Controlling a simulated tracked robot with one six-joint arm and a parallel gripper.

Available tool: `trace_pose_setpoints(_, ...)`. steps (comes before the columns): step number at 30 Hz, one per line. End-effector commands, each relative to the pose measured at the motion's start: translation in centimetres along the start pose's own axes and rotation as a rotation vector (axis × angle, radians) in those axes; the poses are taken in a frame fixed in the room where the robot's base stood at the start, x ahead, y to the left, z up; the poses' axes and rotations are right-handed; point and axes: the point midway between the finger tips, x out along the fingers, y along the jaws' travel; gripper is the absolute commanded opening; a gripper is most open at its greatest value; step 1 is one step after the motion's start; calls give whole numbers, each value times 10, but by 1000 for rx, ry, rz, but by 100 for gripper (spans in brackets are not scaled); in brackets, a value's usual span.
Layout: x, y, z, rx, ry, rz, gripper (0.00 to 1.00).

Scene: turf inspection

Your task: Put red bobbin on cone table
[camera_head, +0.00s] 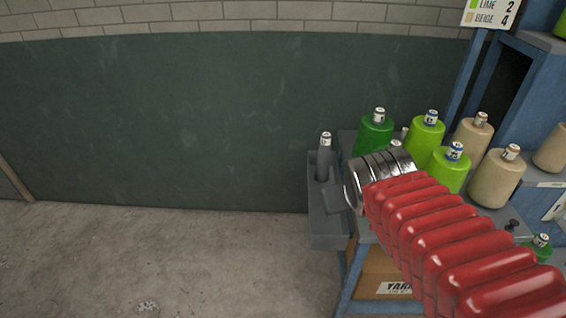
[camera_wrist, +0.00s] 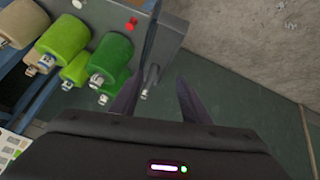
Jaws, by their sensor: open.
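In the wrist view the grey top (camera_wrist: 158,42) shows beside those cones. A thin grey spindle (camera_wrist: 150,78) shows close to the left fingertip. In the head view my red ribbed arm hides part of the table and most of the gripper.
A grey upright tube (camera_head: 324,160) stands on a ledge at the table's left end. A dark green cone (camera_head: 375,136) and lime cones (camera_head: 426,132) crowd the table. A cardboard box (camera_head: 384,277) sits below. Floor at left is clear.

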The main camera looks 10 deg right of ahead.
Motion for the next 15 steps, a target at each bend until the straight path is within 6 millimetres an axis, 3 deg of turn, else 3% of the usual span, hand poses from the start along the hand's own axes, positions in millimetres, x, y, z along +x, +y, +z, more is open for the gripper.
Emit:
trace_pose_setpoints(3, -28, -36, 20, 2, -38, -89, 42)
trace_pose_setpoints(7, -53, -67, 42, -1, -85, -178, 42)
trace_pose_setpoints(10, -64, -80, 54, -5, -109, -221, 42)
trace_pose_setpoints(15, -69, -85, 59, -7, -123, -238, 42)
